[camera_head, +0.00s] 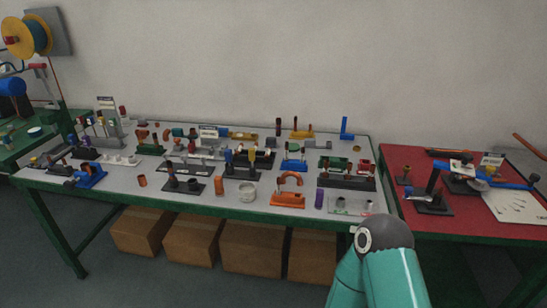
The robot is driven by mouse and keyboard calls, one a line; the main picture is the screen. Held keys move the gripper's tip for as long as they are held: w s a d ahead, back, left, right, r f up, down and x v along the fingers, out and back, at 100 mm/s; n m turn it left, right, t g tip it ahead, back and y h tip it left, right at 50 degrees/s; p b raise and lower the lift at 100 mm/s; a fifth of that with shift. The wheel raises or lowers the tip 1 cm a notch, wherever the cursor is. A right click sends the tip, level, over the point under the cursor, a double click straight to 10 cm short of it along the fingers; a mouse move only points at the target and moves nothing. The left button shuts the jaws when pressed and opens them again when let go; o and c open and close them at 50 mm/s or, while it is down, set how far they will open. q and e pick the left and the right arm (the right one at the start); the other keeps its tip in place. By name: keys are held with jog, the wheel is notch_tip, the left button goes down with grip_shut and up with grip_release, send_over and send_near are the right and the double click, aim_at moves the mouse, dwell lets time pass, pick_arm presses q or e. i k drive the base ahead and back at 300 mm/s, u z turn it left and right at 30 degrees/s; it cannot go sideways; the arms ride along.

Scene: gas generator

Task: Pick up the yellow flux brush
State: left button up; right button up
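I cannot make out the yellow flux brush for certain. Small upright tools stand in a dark holder (242,174) near the middle of the grey table, one of them a yellow-orange upright piece (252,156) beside a blue one (228,157). A yellow stand (301,134) with upright dark and red-brown pieces is at the back of the table, and a flat yellow piece (243,136) lies left of it. All are too small to identify. Neither of my grippers is in view; only a teal and dark arm link of mine shows at the bottom right.
A red-topped table (398,161) adjoins on the right. Cardboard boxes (254,249) stand underneath. A yellow spool (17,37) is at upper left.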

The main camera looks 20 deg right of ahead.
aim_at(251, 149)
jog(key=z, duration=0.05)
jog(key=i, duration=0.9)
